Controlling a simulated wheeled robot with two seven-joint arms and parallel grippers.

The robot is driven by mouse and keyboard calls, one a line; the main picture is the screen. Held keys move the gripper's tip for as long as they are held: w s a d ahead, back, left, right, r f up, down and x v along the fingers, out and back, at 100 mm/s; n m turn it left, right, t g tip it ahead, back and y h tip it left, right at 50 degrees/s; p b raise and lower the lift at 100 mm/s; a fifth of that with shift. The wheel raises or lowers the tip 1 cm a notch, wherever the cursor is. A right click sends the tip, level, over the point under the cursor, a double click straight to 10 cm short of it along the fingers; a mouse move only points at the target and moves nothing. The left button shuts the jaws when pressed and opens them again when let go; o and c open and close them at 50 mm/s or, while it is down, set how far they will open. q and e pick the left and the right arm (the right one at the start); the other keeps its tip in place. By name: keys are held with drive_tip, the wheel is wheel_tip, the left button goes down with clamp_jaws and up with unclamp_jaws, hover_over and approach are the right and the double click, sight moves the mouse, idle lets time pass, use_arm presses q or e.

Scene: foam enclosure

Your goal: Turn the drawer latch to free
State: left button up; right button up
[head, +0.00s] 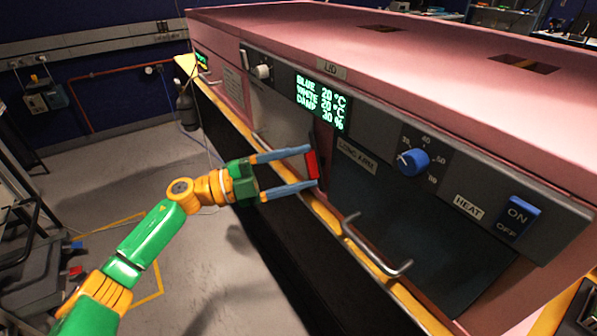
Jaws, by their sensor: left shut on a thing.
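The drawer latch (313,165) is a small red piece on the front of the pink enclosure, beside the LONG ARM label. My left gripper (311,166) reaches in from the left. The exact angle of the latch is hard to tell. The drawer front (400,235) is a dark panel right of the latch, with a metal bar handle (378,250) low in front of it. My right gripper is not in view.
A grey control panel carries a blue dial (412,162), a blue HEAT switch (518,215), a small knob (262,71) and a green display (320,102). An orange-yellow ledge (270,158) runs along the enclosure's front. Open floor lies left.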

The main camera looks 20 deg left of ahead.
use_arm(q)
drive_tip(key=shift+r+m+g+y, duration=0.1)
drive_tip(key=shift+m+g+y, duration=0.2)
drive_tip(key=shift+m, duration=0.75)
drive_tip(key=shift+r+m+g+y, duration=0.1)
drive_tip(key=shift+m+g+y, duration=0.15)
drive_tip(key=shift+m, duration=0.8)
drive_tip(key=o, duration=1.4)
drive_tip(key=shift+w, duration=0.1)
drive_tip(key=shift+a+f, duration=0.1)
drive_tip(key=b+v, duration=0.3)
drive_tip(key=v, duration=0.4)
